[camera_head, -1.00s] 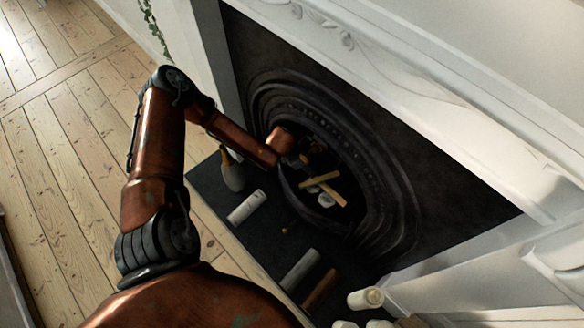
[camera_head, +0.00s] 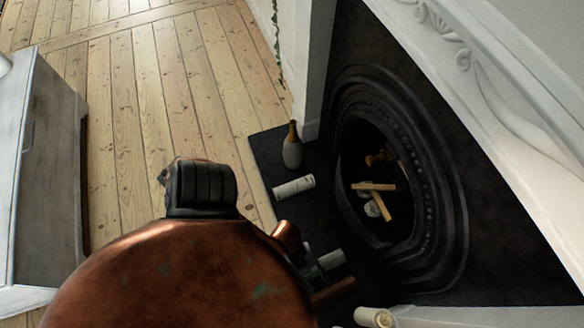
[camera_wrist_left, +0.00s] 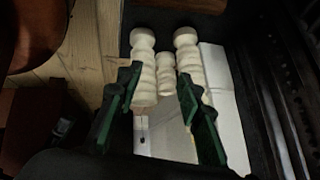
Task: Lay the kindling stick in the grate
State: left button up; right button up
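Two pale wooden sticks (camera_head: 373,186) lie crossed in the fireplace grate (camera_head: 350,215), over pale lumps; I cannot tell which is the kindling stick. My left gripper (camera_head: 314,268) is low over the hearth, well to the lower left of the grate and partly hidden by my arm. My right gripper is not in view.
A grey cylinder (camera_head: 331,259), a brown stick-like piece (camera_head: 334,290) and a cream candle (camera_head: 373,317) are near my gripper. Turned cream pieces (camera_wrist_left: 143,65) show in the left wrist view.

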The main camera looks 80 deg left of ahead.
pick_arm(q)
jog(key=s+a+n+y, duration=0.3)
jog(key=s+a+n, duration=0.7)
jog(key=n, duration=0.5)
jog(key=shift+t+y, duration=0.3)
jog(key=shift+d, duration=0.1)
